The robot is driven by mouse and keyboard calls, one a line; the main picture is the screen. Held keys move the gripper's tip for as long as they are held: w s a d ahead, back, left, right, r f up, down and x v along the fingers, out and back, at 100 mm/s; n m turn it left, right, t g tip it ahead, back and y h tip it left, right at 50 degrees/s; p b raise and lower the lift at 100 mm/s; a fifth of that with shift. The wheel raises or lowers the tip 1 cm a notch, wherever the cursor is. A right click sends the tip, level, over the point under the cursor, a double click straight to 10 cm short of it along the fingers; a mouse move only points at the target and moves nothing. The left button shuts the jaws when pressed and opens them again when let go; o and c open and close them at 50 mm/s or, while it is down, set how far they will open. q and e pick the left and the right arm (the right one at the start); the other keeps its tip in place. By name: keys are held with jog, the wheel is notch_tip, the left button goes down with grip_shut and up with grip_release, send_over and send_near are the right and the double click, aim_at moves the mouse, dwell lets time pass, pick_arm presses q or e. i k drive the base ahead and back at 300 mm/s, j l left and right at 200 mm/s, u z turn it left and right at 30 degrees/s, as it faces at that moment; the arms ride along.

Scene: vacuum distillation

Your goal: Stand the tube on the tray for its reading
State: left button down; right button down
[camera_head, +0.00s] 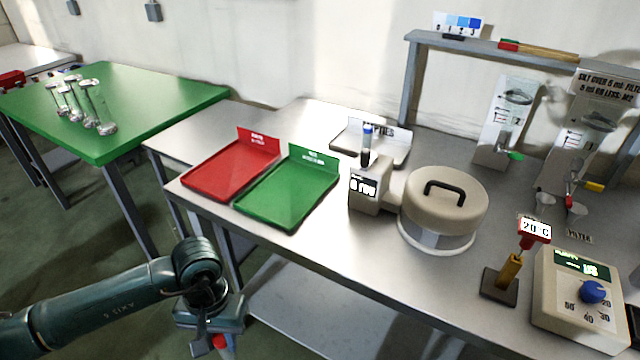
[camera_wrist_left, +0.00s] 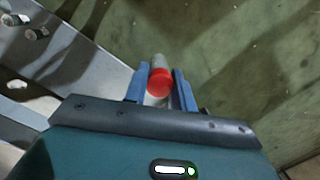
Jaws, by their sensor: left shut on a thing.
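My left gripper (camera_head: 222,340) is low at the bottom of the head view, in front of the bench and below the trays. In the left wrist view the gripper (camera_wrist_left: 160,82) is shut on a tube with a red cap (camera_wrist_left: 160,81), its clear body pointing away between the blue fingers. The cap also shows as a red patch in the head view (camera_head: 219,342). A red tray (camera_head: 212,181) and a green tray (camera_head: 268,208) lie empty on the bench, each with an upright sign at the back. The sign texts are too small to read surely. My right gripper is out of view.
A small reader box (camera_head: 366,192) holding a blue-capped tube stands right of the green tray, beside a round lidded machine (camera_head: 441,207). A white tray (camera_head: 400,152) marked EMPTIES is behind. A green table (camera_head: 150,100) with several glass vessels stands left.

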aim_at(289, 190)
jog(key=i+j+z, duration=0.1)
jog(key=j+z, duration=1.25)
jog(key=k+j, duration=0.05)
